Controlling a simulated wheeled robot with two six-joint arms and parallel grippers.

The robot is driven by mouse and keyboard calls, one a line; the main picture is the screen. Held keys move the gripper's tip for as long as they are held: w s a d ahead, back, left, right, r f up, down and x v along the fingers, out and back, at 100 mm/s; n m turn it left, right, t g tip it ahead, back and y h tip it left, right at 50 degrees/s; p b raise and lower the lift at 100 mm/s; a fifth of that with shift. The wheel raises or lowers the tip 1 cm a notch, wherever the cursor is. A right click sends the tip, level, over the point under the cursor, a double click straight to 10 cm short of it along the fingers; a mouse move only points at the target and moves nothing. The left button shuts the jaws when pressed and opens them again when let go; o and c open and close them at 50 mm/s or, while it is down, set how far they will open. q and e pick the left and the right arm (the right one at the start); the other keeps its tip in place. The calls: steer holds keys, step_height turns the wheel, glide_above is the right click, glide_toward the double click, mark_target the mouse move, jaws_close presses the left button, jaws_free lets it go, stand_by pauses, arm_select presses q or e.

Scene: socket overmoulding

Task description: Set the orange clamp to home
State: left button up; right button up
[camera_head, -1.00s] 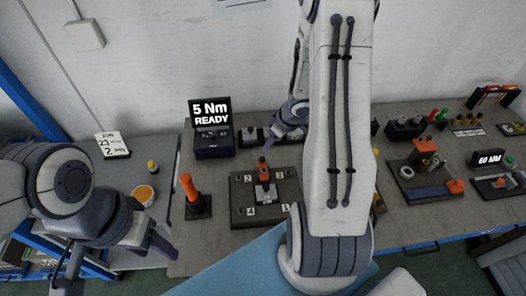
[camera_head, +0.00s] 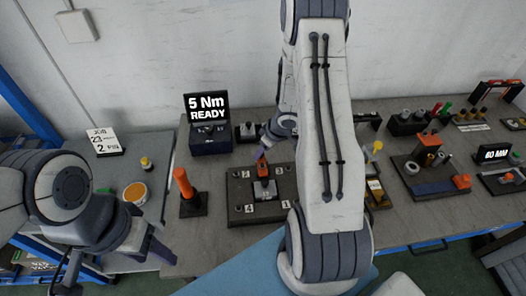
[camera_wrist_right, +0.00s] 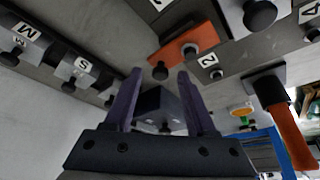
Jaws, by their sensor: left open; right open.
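The orange clamp (camera_head: 263,171) stands at the middle of a dark plate (camera_head: 240,212) marked with numbers. It also shows in the right wrist view (camera_wrist_right: 187,46) as an orange bar with a dark knob. My right gripper (camera_head: 260,155) is close to the clamp's top in the head view; I cannot tell whether they touch. In the right wrist view its two purple fingers (camera_wrist_right: 158,74) are apart with nothing held between them. My left gripper (camera_head: 160,250) is open and empty at the lower left, away from the clamp.
An orange-handled tool (camera_head: 187,190) stands left of the plate. The "5 Nm READY" display box (camera_head: 208,125) is behind it. An orange-topped tub (camera_head: 136,193) sits on the left table. Several fixtures stand on the right of the bench. My right arm hides part of the bench.

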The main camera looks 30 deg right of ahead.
jaws_close()
stand_by(1.4)
